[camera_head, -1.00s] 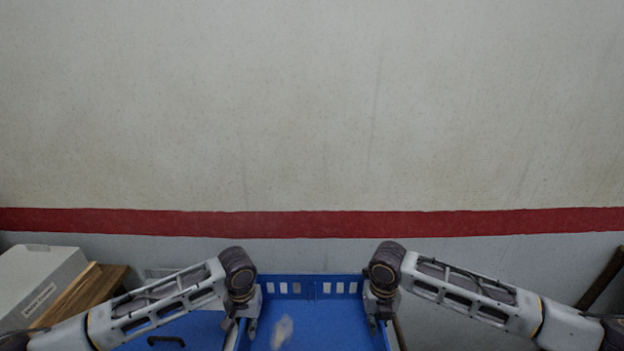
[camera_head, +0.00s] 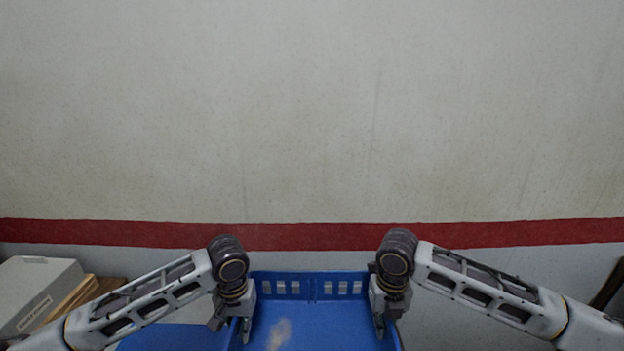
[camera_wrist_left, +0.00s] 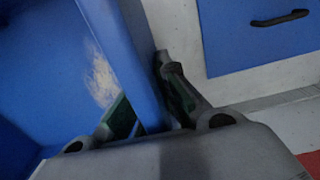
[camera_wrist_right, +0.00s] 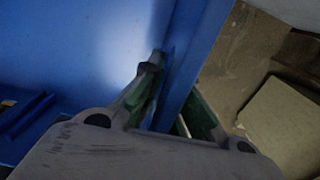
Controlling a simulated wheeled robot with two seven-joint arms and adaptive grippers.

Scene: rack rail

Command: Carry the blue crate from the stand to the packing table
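The blue crate (camera_head: 315,287) is at the bottom middle of the head view, between my two arms, with slots along its far wall. A pale patch shows on its blue surface. My left gripper (camera_head: 243,335) is at the crate's left wall; in the left wrist view its fingers (camera_wrist_left: 150,100) lie on both sides of that wall. My right gripper (camera_head: 380,330) is at the right wall; in the right wrist view its fingers (camera_wrist_right: 178,105) straddle that wall. Both look closed on the walls. The crate's near end is cut off. I cannot make out the stand or identify the packing table.
A blue panel with a black handle (camera_wrist_left: 280,18) is beside the crate in the left wrist view. A light grey box (camera_head: 38,290) and wooden pieces (camera_head: 75,298) are at the lower left. A wall with a red stripe (camera_head: 310,236) stands ahead. A beige flat object (camera_wrist_right: 285,120) lies lower right.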

